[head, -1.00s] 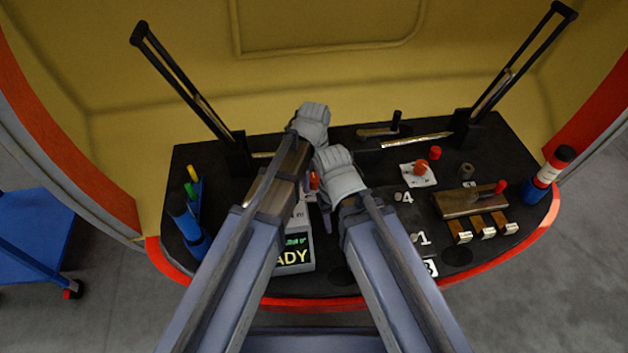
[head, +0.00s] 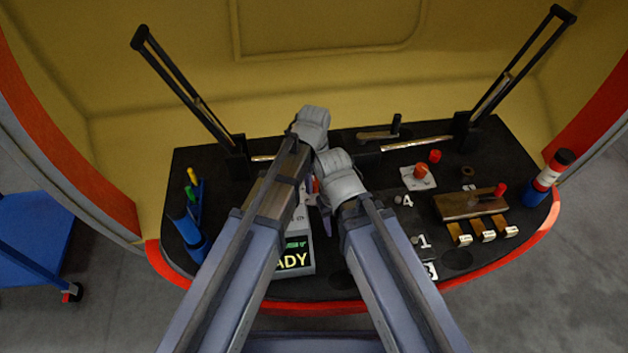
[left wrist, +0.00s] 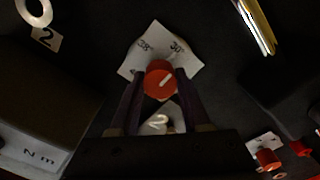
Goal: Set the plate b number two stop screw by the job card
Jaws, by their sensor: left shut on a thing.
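In the left wrist view my left gripper (left wrist: 158,88) is shut on a red knob (left wrist: 160,76), a finger on each side. The knob carries a white pointer line that slants up to the right. Behind it lies a white angle card (left wrist: 162,45), with 38° at its left and 30° at its right; the line leans toward the 30° side. In the head view my arms hide most of this spot.
A meter with a lit display (head: 292,259) stands by my left forearm, its text partly covered. To the right are another card (head: 408,180) with a red knob, a brown block (head: 462,204) and several brass pieces. Blue holders (head: 188,229) stand left, a bottle (head: 547,176) far right.

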